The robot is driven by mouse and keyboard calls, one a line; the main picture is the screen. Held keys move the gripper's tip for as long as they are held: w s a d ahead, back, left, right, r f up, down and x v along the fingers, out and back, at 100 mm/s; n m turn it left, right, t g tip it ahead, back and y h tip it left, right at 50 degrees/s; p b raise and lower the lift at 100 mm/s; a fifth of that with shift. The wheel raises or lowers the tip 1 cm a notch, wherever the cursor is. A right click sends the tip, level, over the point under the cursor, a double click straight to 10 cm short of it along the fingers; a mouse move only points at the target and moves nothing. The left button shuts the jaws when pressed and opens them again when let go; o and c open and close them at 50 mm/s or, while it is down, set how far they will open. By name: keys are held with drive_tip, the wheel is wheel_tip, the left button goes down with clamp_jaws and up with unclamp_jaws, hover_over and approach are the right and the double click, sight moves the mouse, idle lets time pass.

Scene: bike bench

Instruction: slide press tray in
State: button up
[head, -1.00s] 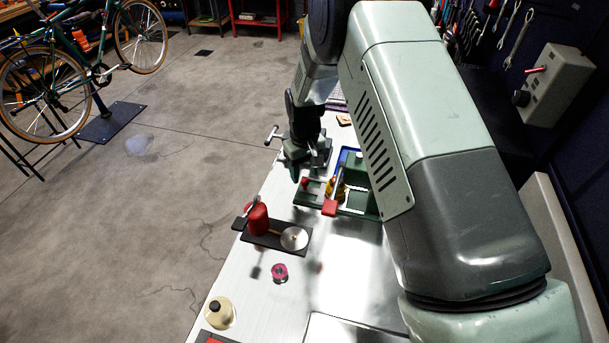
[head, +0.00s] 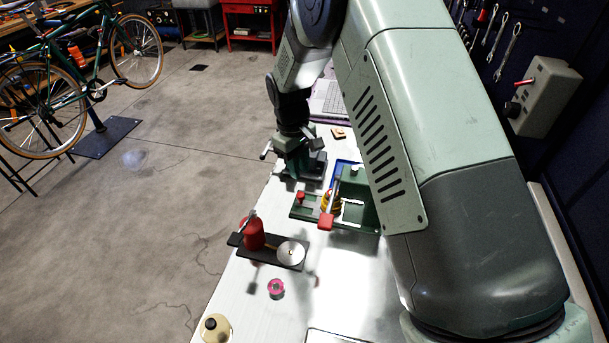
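The green press (head: 358,195) stands on the bench, its right side partly hidden behind my arm. Its tray (head: 309,207) is the low green part that sticks out to the left, with a red knob (head: 301,197) on it. A lever with a red grip (head: 326,222) hangs at the press front, and a yellow-orange part (head: 331,202) sits by the press. My gripper (head: 291,148) is beyond and a little left of the tray, apart from the knob. It is dark against the grey vise (head: 309,166), so its fingers cannot be made out.
The vise, with a T-handle at its left, stands just beyond the press. A blue tray (head: 343,171) and a laptop (head: 328,100) lie behind.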

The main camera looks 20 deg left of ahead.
sight(321, 206)
drive_tip(key=n, duration=0.1)
drive_tip(key=f+n+h, duration=0.1)
drive_tip(key=n, duration=0.1)
drive_tip(key=shift+s+a+f+n, duration=0.2)
drive_tip(key=shift+s+n, duration=0.1)
drive_tip(key=shift+s, duration=0.1)
drive_tip(key=shift+c, duration=1.2)
drive_tip(key=shift+f+n+h, duration=0.25)
drive_tip(key=shift+n+h, duration=0.45)
drive_tip(key=shift+n, duration=0.5)
clamp_jaws()
drive_tip(key=d+f, duration=0.1)
drive_tip(key=f, duration=0.2)
drive_tip(key=d+f+n, duration=0.1)
drive_tip(key=f, duration=0.2)
drive_tip(key=d+f+n+h, duration=0.1)
drive_tip(key=d+f, duration=0.1)
drive_tip(key=f, duration=0.1)
drive_tip(key=shift+w+f+t, duration=0.3)
drive_tip(key=shift+w+t, duration=0.1)
drive_tip(key=shift+d, duration=1.25)
